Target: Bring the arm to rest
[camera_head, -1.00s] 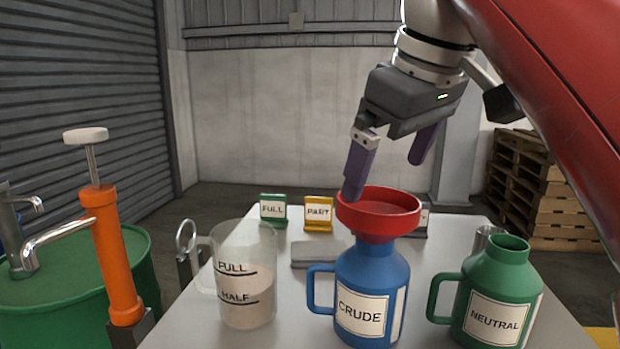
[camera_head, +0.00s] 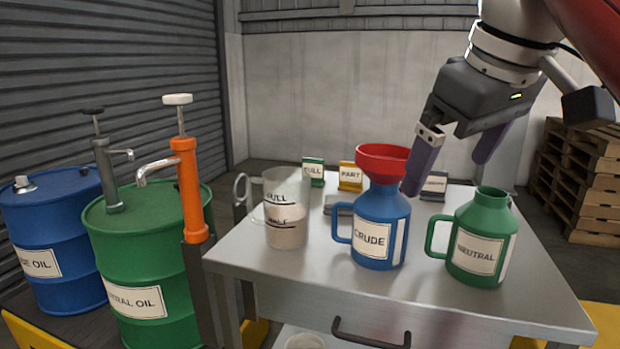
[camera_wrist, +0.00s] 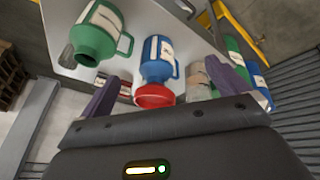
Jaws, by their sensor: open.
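My gripper (camera_head: 455,166) is open and empty, with its two purple fingers apart. It hangs above the table (camera_head: 300,272), up and to the right of the red funnel (camera_head: 383,160) in the head view. The funnel sits on the mouth of the blue CRUDE jug (camera_head: 376,225). In the wrist view the funnel (camera_wrist: 154,96) shows between the fingers, apart from them. The green NEUTRAL jug (camera_head: 482,238) stands upright to the right of the blue jug. A clear measuring jug (camera_head: 286,208) with FULL and HALF marks holds a pale content, at the left.
FULL (camera_head: 313,170) and PART (camera_head: 350,176) signs stand at the table's back, with a third sign partly hidden. A green drum (camera_head: 150,260) with a hand pump and a blue drum (camera_head: 50,240) stand left. An orange pump (camera_head: 189,190) rises beside the table. Pallets (camera_head: 588,180) are stacked right.

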